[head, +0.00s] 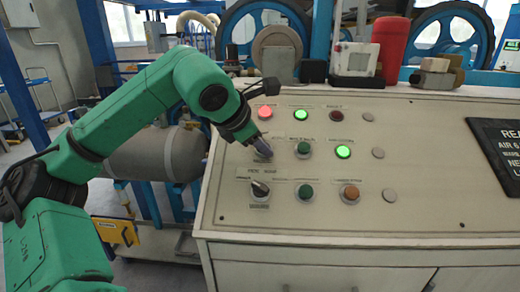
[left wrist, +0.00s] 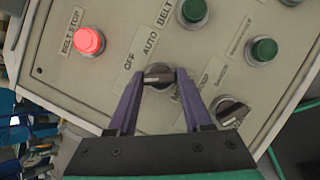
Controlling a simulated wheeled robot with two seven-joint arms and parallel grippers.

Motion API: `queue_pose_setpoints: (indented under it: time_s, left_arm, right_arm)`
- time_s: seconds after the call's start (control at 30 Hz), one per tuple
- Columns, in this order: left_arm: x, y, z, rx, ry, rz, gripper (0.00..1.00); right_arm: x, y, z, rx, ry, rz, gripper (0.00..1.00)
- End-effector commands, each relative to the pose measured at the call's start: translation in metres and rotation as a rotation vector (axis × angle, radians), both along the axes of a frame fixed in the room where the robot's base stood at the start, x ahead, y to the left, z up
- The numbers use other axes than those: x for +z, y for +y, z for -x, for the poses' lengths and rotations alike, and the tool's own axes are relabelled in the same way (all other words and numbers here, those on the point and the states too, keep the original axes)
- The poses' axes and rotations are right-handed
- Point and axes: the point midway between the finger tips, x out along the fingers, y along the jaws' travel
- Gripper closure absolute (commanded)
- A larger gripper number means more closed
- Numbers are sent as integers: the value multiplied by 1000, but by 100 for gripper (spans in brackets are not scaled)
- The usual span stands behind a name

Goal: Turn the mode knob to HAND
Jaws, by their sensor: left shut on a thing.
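The mode knob (left wrist: 158,76) is a dark selector with a short bar handle on the cream panel. The words OFF and AUTO are printed near it in the left wrist view; lettering by the right finger is partly hidden. My left gripper (left wrist: 158,82) has its purple fingers on either side of the handle, shut on it. The handle lies roughly across the picture from finger to finger; which label it points at I cannot tell. In the head view my left gripper (head: 263,150) is at the panel's middle row, largely covering the knob. My right gripper is not in view.
A second black selector (head: 260,190) sits just below, close to my right finger in the left wrist view (left wrist: 230,110). A lit red lamp (head: 265,112), lit green lamps (head: 301,115) and several buttons surround it. A red cylinder (head: 390,45) stands on the console top.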

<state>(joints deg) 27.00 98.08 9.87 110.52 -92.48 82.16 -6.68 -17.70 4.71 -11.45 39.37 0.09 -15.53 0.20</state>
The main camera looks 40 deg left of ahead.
Motion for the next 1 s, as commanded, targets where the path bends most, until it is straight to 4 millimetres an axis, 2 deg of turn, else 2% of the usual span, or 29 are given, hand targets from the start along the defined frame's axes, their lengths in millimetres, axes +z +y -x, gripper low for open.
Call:
queue_pose_setpoints:
  time_s: [0.4,0.97,1.0]
  left_arm:
    - [1,-1,0,191,-70,86,100]
    - [1,-1,0,221,-82,103,100]
    - [1,-1,0,221,-82,103,42]
  right_arm:
    - [0,3,-14,-9,1,-1,50]
    - [0,3,-15,-11,4,0,50]
    - [0,3,-15,-11,4,0,50]
